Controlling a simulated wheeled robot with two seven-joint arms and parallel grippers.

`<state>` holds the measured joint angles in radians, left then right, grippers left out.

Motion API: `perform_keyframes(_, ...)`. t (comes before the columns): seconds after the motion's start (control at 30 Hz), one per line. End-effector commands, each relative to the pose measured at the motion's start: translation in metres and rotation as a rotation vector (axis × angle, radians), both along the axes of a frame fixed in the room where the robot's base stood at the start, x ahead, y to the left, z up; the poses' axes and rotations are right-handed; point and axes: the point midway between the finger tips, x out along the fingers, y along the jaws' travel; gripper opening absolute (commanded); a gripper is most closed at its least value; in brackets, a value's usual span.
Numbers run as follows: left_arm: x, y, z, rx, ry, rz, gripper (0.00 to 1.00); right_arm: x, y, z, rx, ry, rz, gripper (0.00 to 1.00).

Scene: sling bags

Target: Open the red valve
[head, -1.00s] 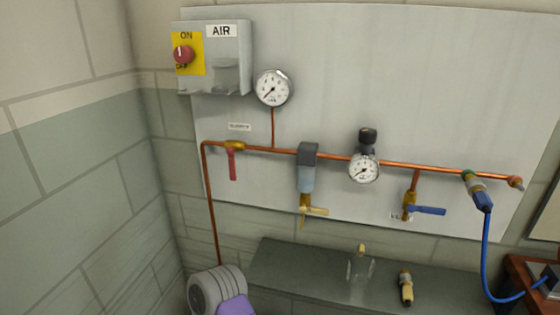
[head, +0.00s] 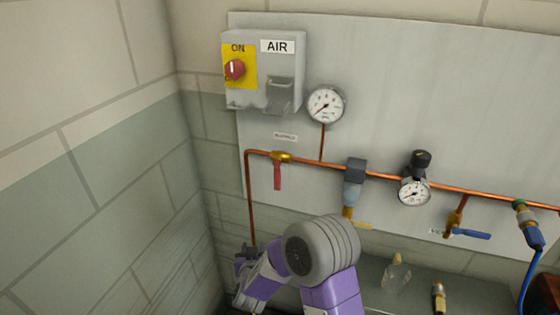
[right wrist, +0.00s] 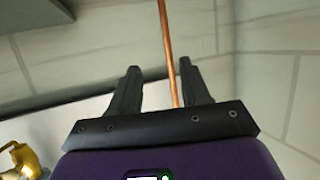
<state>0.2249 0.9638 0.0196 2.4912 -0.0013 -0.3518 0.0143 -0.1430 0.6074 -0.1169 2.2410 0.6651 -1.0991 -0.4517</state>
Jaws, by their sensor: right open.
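The red valve has a red lever (head: 277,175) hanging straight down from a brass body (head: 280,156) on the copper pipe, at the left of the wall panel in the head view. My right gripper (head: 244,253) is below and to the left of the lever, apart from it, near the lower part of the vertical copper pipe. In the right wrist view my right gripper (right wrist: 159,68) is open, with the pipe (right wrist: 167,50) showing between its fingers. Whether it touches the pipe I cannot tell. My left gripper is out of view.
An AIR switch box (head: 265,72) and a gauge (head: 326,105) are above the valve. A filter (head: 353,185), a second gauge (head: 414,192) and a blue-handled valve (head: 470,233) are to the right. A block wall (head: 85,165) closes the left side. A grey ledge (head: 470,292) lies below.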

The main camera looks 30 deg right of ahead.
Motion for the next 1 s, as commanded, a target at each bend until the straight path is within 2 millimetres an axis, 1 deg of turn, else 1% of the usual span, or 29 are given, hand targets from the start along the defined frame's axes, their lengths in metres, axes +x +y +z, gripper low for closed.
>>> perform_keyframes(0.03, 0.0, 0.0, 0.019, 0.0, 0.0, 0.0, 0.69, 0.006, -0.01, 0.056, -0.051, -0.081, -0.062, 0.47)
perform_keyframes(0.07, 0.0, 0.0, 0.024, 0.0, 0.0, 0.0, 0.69, 0.007, -0.016, 0.079, -0.078, -0.118, -0.101, 0.47)
perform_keyframes(0.1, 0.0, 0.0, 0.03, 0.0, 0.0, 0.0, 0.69, 0.007, -0.024, 0.107, -0.111, -0.162, -0.152, 0.47)
perform_keyframes(0.2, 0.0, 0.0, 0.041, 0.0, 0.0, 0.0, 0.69, 0.0, -0.039, 0.162, -0.173, -0.238, -0.263, 0.47)
perform_keyframes(0.3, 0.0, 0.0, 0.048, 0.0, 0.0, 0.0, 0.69, -0.008, -0.048, 0.195, -0.208, -0.277, -0.34, 0.47)
perform_keyframes(0.37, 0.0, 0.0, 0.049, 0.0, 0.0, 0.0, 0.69, -0.011, -0.052, 0.204, -0.22, -0.29, -0.368, 0.47)
perform_keyframes(0.43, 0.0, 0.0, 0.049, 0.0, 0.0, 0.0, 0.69, -0.011, -0.057, 0.209, -0.227, -0.294, -0.386, 0.47)
perform_keyframes(0.57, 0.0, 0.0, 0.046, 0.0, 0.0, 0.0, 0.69, -0.001, -0.07, 0.208, -0.229, -0.296, -0.392, 0.47)
perform_keyframes(0.8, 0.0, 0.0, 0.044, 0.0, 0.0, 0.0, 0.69, 0.024, -0.099, 0.207, -0.228, -0.296, -0.389, 0.47)
perform_keyframes(1.0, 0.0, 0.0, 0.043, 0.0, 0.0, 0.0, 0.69, 0.035, -0.11, 0.208, -0.227, -0.295, -0.385, 0.47)
